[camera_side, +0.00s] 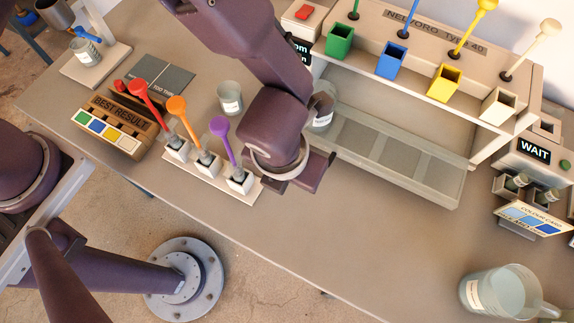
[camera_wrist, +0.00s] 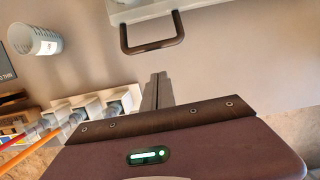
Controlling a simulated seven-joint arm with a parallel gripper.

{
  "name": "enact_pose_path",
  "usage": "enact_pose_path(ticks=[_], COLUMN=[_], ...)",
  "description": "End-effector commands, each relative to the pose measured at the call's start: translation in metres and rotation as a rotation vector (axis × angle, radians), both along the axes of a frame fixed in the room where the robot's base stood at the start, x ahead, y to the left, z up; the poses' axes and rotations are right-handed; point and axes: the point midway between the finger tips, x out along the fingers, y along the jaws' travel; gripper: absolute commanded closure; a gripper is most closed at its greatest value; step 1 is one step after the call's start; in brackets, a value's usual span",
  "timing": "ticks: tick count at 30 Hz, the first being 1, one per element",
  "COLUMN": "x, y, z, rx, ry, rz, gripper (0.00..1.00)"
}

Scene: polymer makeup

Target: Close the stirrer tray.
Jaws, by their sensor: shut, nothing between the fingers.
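In the wrist view a pale tray (camera_wrist: 196,5) shows at the top edge, with a dark U-shaped handle (camera_wrist: 153,46) on its front. I take this for the stirrer tray; most of it lies out of frame. My gripper (camera_wrist: 157,78) is shut and empty, pointing at the table side of the handle, with a visible gap between them.
Three stirrers in white holders (camera_side: 207,167) stand just left of my gripper, with an empty-looking beaker (camera_side: 230,98) behind them. The front table area is clear up to a glass jug (camera_side: 500,295).

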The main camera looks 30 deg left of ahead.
Motion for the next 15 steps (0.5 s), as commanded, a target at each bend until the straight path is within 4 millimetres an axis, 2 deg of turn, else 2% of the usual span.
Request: enact_pose_path(ticks=[1, 6, 15], x=[0.010, 0.027, 0.031], y=[0.001, 0.000, 0.001], z=[-0.001, -0.004, -0.005], rx=[-0.003, -0.002, -0.001], ry=[-0.002, -0.001, -0.001], rz=[0.008, 0.004, 0.002], gripper=[1.00, 1.00, 1.00])
